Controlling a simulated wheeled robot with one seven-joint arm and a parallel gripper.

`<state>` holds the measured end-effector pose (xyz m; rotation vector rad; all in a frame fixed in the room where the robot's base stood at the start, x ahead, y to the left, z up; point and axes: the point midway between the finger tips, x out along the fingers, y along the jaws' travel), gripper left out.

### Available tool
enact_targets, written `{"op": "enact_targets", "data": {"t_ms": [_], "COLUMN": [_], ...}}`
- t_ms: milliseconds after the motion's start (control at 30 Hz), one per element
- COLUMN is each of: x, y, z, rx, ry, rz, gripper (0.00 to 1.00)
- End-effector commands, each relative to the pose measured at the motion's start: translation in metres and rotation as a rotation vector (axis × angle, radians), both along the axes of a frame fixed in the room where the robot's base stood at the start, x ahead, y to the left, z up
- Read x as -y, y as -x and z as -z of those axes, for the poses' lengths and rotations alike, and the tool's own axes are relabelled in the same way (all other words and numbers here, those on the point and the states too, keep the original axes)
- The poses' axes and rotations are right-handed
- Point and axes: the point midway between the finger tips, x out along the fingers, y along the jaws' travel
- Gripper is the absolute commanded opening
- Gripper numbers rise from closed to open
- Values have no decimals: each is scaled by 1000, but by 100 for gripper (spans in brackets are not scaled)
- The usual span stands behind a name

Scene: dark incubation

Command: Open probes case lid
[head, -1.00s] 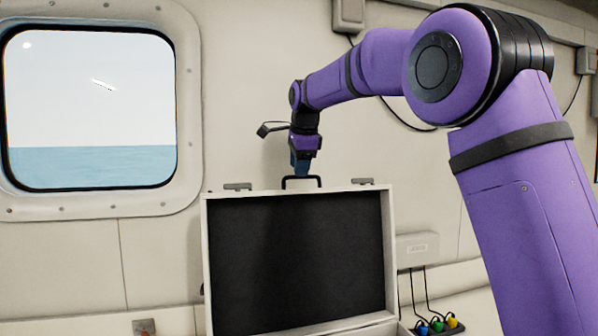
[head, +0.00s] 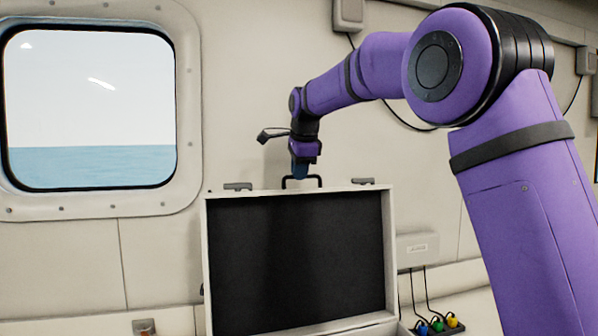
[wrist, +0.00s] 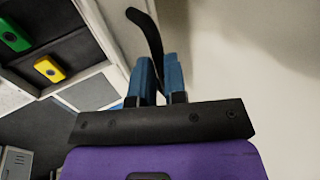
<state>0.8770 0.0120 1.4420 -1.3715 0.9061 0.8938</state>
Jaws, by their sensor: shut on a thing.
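The probes case lid (head: 295,260) stands raised, close to upright, with its black inner face and pale rim toward the head camera. Its black handle (head: 318,181) sticks up from the middle of the top edge, between two latches. My gripper (head: 300,172) is at the handle from above, shut on it. In the wrist view, the blue fingers (wrist: 158,75) are on the dark handle bar (wrist: 148,32), which extends beyond them.
The wall with a window (head: 90,105) is behind the lid. The wrist view shows a green block (wrist: 14,36) and a yellow block (wrist: 49,69).

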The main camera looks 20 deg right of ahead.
Motion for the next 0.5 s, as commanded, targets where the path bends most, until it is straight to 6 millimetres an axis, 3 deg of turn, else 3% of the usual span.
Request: {"op": "enact_targets", "data": {"t_ms": [500], "x": [0], "y": [74], "z": [-10], "rx": [92], "ry": [-1], "rz": [-1], "gripper": [0]}}
